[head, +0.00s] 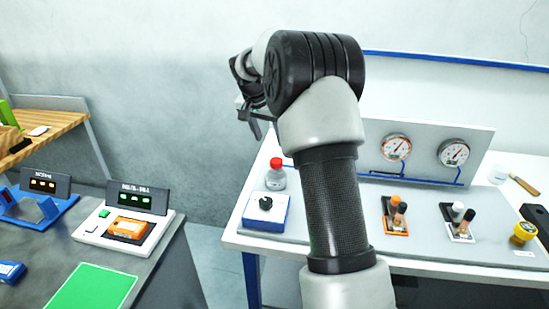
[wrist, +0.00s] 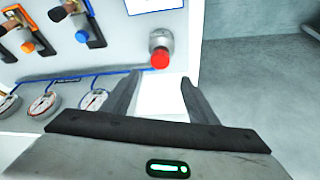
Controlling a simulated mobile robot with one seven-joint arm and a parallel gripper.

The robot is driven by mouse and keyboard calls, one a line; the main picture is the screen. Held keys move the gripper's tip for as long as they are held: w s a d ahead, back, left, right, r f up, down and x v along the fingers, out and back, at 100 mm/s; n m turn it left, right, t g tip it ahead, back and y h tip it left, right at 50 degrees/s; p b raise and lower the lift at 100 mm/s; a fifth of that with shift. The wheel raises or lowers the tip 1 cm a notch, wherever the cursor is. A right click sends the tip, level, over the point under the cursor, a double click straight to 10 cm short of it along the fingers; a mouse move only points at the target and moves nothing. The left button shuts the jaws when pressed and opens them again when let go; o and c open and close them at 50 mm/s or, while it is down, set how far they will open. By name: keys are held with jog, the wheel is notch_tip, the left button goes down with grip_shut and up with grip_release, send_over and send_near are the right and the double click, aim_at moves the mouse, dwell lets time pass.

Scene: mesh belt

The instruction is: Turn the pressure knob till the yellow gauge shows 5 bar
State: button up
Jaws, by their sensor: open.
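A black knob (head: 266,203) sits on a white and blue box at the bench's left end; I cannot tell if it is the pressure knob. A small yellow round thing with a dark top (head: 523,233) lies at the bench's right; it may be the yellow gauge, but no reading shows. Two round dial gauges, left (head: 396,147) and right (head: 453,152), are on the back panel; their values are too small to read. My gripper (wrist: 162,78) is open and empty, in the air. It also shows in the head view (head: 254,122), partly hidden by my arm.
A grey button post with a red top (head: 277,172) stands behind the knob box. Orange-based (head: 396,214) and white-based (head: 459,222) valves stand below the gauges. My arm hides the middle of the bench. A grey side table (head: 170,285) holds devices at left.

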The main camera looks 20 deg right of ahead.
aim_at(276, 160)
jog(key=x, duration=1.1)
jog(key=shift+w+d+f+p, duration=0.1)
jog(key=shift+f+p, duration=0.2)
jog(key=shift+p, duration=0.05)
jog(key=shift+c, duration=0.4)
jog(key=c, duration=0.9)
jog(key=shift+c, duration=0.2)
